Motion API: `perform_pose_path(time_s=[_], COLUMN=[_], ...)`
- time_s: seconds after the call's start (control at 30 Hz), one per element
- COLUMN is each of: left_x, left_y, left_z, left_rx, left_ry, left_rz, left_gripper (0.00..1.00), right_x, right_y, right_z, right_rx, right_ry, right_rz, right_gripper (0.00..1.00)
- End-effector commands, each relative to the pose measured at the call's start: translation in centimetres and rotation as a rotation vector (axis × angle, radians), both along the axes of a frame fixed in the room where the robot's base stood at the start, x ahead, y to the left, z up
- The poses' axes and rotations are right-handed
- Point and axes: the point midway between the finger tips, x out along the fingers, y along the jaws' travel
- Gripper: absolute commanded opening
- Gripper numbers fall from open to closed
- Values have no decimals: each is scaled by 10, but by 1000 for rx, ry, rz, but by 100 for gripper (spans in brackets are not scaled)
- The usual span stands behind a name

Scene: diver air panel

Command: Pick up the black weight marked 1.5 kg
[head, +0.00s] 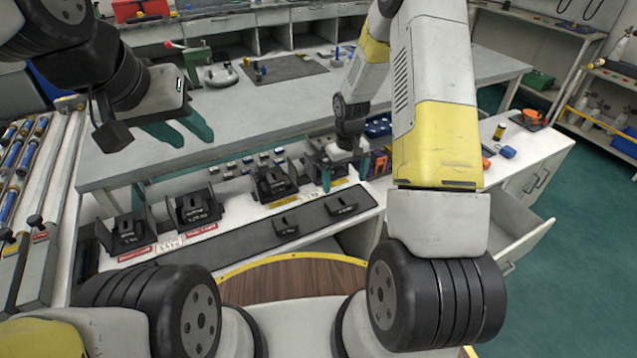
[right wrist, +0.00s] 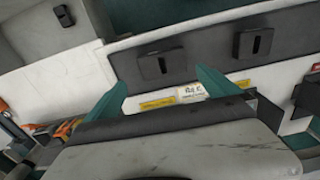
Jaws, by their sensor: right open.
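Several black weights sit along the bench front. They include a weight (head: 125,232) at the left, a larger one (head: 197,208) beside it and a stack-like one (head: 271,183) further right. My right gripper (head: 346,174) is open and empty above the bench's right end, behind the strip. My left gripper (head: 182,129) is open and empty over the grey table.
A white label (right wrist: 193,92) between yellow ones shows between my right fingers in the right wrist view. An open drawer (head: 522,228) juts out at right. Blue-capped cylinders (head: 20,170) line the left. The grey table (head: 240,110) has free room.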

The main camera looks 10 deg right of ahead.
Motion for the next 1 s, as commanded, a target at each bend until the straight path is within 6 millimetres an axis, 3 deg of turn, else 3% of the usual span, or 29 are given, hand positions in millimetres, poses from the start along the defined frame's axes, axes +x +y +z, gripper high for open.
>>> perform_pose_path(time_s=[0.6,0.93,1.0], left_x=[0,0,0], left_y=[0,0,0], left_z=[0,0,0], left_rx=[0,0,0], left_ry=[0,0,0], left_rz=[0,0,0], left_gripper=[36,36,36], right_x=[1,2,2], right_y=[2,2,2], right_z=[-78,-85,-85], right_rx=[-1,-1,-1], right_ry=[9,6,6], right_rz=[5,4,4], right_gripper=[100,100,86])
